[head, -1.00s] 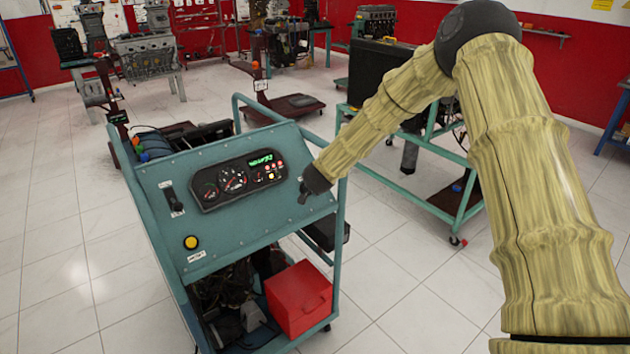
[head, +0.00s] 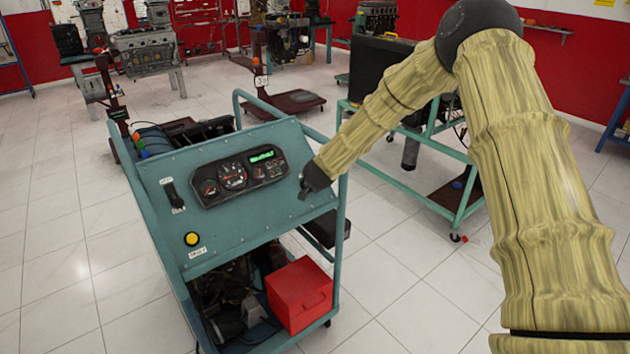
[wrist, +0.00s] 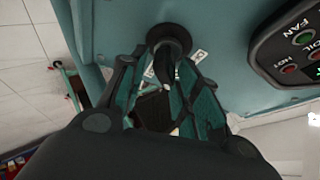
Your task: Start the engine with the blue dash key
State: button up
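The dash key (wrist: 163,64) sits in a round dark ignition switch (wrist: 170,35) at the right end of the sloped teal panel (head: 235,225). It looks dark in the wrist view, and its blue colour cannot be made out. My gripper (wrist: 164,68) has its two fingers on either side of the key, with the tips closed in on it. In the head view my gripper (head: 306,190) is at the panel's right side, and it hides the key and switch there. The gauge cluster (head: 240,177) has a lit green display (head: 262,156).
A toggle switch (head: 173,195) and a yellow button (head: 192,239) are on the panel's left. A red box (head: 300,295) sits low in the trainer cart. Another teal-framed cart (head: 455,210) stands to the right. The tiled floor in front is clear.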

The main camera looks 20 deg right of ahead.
jog(key=v, duration=1.1)
jog(key=shift+s+a+r, duration=0.2)
jog(key=shift+s+a, duration=0.05)
jog(key=shift+s, duration=0.05)
jog(key=shift+f, duration=0.1)
jog(key=s+a+f+n+g+y, duration=0.15)
jog(key=s+f+n, duration=0.25)
jog(key=s+f, duration=0.9)
jog(key=s+a+f+n+g, duration=0.1)
jog(key=s+f+n+g, duration=0.25)
jog(key=s+f, duration=0.95)
jog(key=s+f+n+g, duration=0.1)
jog(key=s+f+n, duration=0.1)
jog(key=s, duration=0.7)
jog(key=s+f+n+g, duration=0.2)
jog(key=s+f, duration=0.3)
jog(key=s, duration=0.5)
jog(key=s+f+n+g, duration=0.2)
jog(key=s+f, duration=0.2)
jog(key=s, duration=0.5)
jog(key=shift+s+a+y, duration=0.15)
jog(key=shift+a+y, duration=0.15)
jog(key=shift+y, duration=0.05)
